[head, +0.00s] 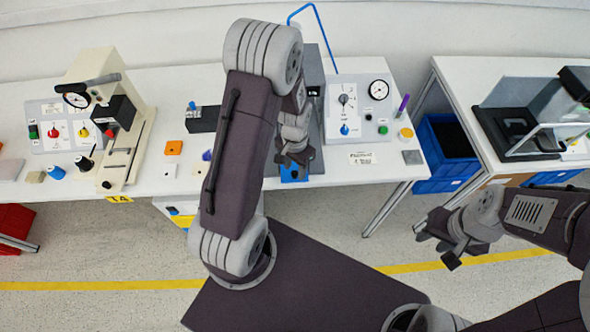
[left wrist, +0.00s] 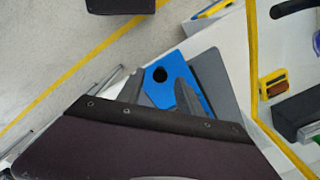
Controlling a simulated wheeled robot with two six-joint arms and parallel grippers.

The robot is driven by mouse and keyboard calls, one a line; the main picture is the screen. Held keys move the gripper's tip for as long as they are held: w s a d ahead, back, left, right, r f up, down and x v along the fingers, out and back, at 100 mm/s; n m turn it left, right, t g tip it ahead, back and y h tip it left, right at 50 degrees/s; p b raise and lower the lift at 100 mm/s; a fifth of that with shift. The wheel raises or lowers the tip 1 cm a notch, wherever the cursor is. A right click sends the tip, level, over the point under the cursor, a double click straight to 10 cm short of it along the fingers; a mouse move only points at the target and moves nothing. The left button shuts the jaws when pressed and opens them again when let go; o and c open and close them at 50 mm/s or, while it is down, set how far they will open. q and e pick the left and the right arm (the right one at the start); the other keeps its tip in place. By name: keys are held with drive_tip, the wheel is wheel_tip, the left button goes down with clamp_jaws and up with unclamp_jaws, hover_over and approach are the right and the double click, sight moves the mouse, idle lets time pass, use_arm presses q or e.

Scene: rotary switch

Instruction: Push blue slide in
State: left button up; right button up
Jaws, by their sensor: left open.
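The blue slide (head: 291,173) sits at the front edge of the grey-based machine on the long white table. In the left wrist view the blue slide (left wrist: 196,75) is a flat plate with a round dark hole, beside a grey plate. My left gripper (head: 293,157) is just above and behind the slide in the head view, fingers pointing down. Contact cannot be told. My right gripper (head: 440,250) hangs over the floor at the right, its fingers apart and empty.
A control panel (head: 358,110) with a rotary switch, blue knob and gauge stands right of the machine. My left arm hides part of the table.

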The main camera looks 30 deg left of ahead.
use_arm(q)
drive_tip(key=shift+f, duration=0.85)
drive_tip(key=shift+c, duration=0.3)
clamp_jaws()
drive_tip(key=shift+w+r, duration=0.1)
idle(0.4)
